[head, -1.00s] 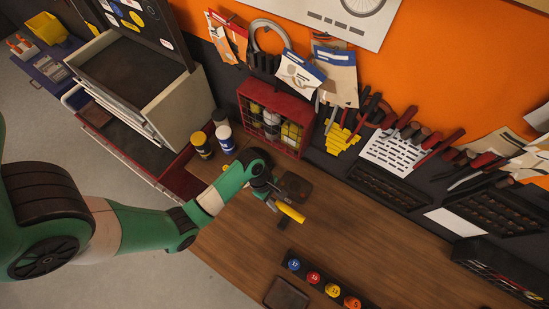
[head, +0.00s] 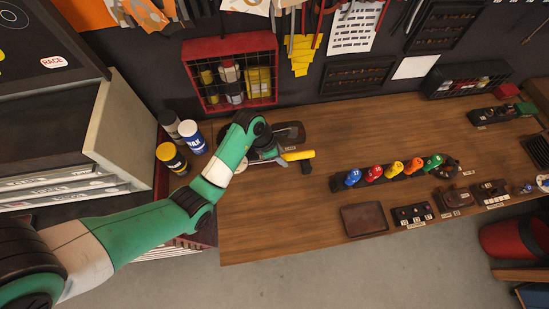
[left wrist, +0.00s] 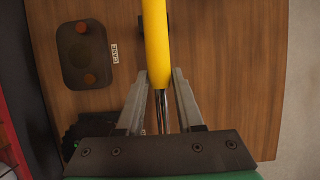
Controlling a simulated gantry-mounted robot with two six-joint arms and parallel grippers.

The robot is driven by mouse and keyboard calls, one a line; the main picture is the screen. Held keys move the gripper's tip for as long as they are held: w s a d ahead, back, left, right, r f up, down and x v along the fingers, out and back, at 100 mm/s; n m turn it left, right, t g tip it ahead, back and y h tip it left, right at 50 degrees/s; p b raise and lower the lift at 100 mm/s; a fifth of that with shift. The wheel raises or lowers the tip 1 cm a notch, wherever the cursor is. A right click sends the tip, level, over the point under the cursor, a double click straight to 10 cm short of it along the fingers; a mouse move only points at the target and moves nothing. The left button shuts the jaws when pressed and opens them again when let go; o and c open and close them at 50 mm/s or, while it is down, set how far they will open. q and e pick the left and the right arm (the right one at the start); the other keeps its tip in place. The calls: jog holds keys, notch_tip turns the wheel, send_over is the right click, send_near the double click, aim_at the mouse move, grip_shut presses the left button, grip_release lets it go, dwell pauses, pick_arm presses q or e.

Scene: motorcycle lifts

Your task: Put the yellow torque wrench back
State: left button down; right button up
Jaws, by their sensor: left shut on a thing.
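The torque wrench has a yellow handle (head: 298,156) and a bright metal shaft. My left gripper (head: 278,157) is shut on it near the left part of the workbench. In the left wrist view the yellow handle (left wrist: 157,45) points away from my left gripper (left wrist: 159,76), and the metal shaft passes between the fingers. The wrench's far end is hidden by the gripper. A small dark block (head: 306,166) shows by the handle's tip; I cannot tell whether they touch. My right gripper is not in view.
A dark tray (head: 291,132) lies beside the gripper. Bottles (head: 192,137) and a red wire crate (head: 188,48) stand close by. A dark holder (head: 337,185) carries several coloured, numbered tops. A brown tray (head: 364,220) lies near the front edge. The bench middle (head: 270,210) is bare.

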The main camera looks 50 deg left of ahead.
pick_arm(q)
jog(key=shift+w, duration=0.65)
jog(key=shift+s+f, duration=0.1)
jog(key=shift+s, duration=0.05)
notch_tip(320, 180, down, 7)
jog(key=b, duration=0.5)
jog(key=shift+b, duration=0.3)
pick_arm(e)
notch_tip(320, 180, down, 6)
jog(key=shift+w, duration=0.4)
pick_arm(q)
jog(key=shift+r+p, duration=0.25)
jog(key=shift+p, duration=0.05)
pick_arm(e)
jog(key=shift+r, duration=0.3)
pick_arm(q)
jog(key=shift+f, duration=0.6)
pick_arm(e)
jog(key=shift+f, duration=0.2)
pick_arm(q)
jog(key=shift+c, duration=2.3)
grip_release()
jog(key=p+v, duration=0.3)
jog(key=v, duration=0.8)
jog(key=shift+s+r, duration=0.15)
jog(key=shift+r, duration=0.1)
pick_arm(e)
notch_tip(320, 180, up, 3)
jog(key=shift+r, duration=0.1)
